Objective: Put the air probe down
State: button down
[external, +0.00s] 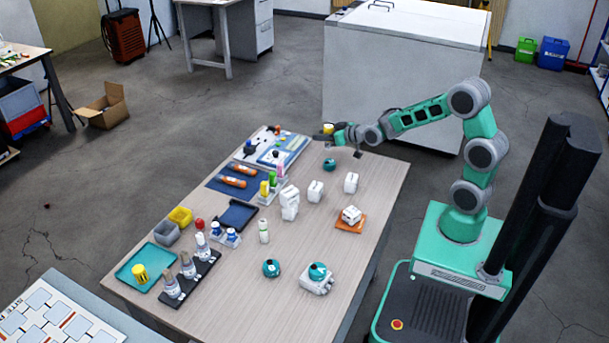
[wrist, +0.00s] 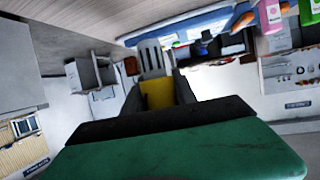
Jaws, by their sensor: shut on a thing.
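My gripper (external: 332,136) is held out at the far end of the wooden table, above its surface. It is shut on the air probe (external: 328,128), a small piece with a yellow body. In the wrist view the probe's yellow part (wrist: 158,94) sits between the dark fingers, with a pale slotted part beyond it. The fingers hide its sides. A similar yellow cylinder (external: 140,274) stands on the teal tray (external: 128,268) at the near left of the table.
A teal round device (external: 329,164) stands on the table below my gripper. A pale board with small parts (external: 291,148) lies left of it. White blocks (external: 315,191), bottles and an orange mat (external: 342,228) stand nearer. The table's right front has bare room.

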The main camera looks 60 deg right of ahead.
jog(key=d+r+m+g+h, duration=0.4)
jog(key=d+m+h, duration=0.1)
jog(key=m+h, duration=0.2)
jog(key=s+a+r+m+g+h, duration=0.2)
jog(key=s+r+m+g+h, duration=0.1)
jog(key=s+r+m+g, duration=0.4)
jog(key=shift+n+h, duration=0.3)
jog(key=w+d+f, duration=0.1)
jog(key=w+f, duration=0.3)
jog(key=f, duration=0.1)
jog(key=w+d+f, duration=0.2)
jog(key=w+f, duration=0.2)
jog(key=f, duration=0.1)
jog(key=w+d+f, duration=0.1)
jog(key=w+f, duration=0.3)
jog(key=shift+w+d+f, duration=0.15)
jog(key=shift+w+f, duration=0.05)
jog(key=shift+f, duration=0.2)
jog(key=shift+w+f, duration=0.15)
jog(key=shift+f, duration=1.85)
jog(key=c, duration=1)
grip_release()
jog(key=shift+r, duration=0.1)
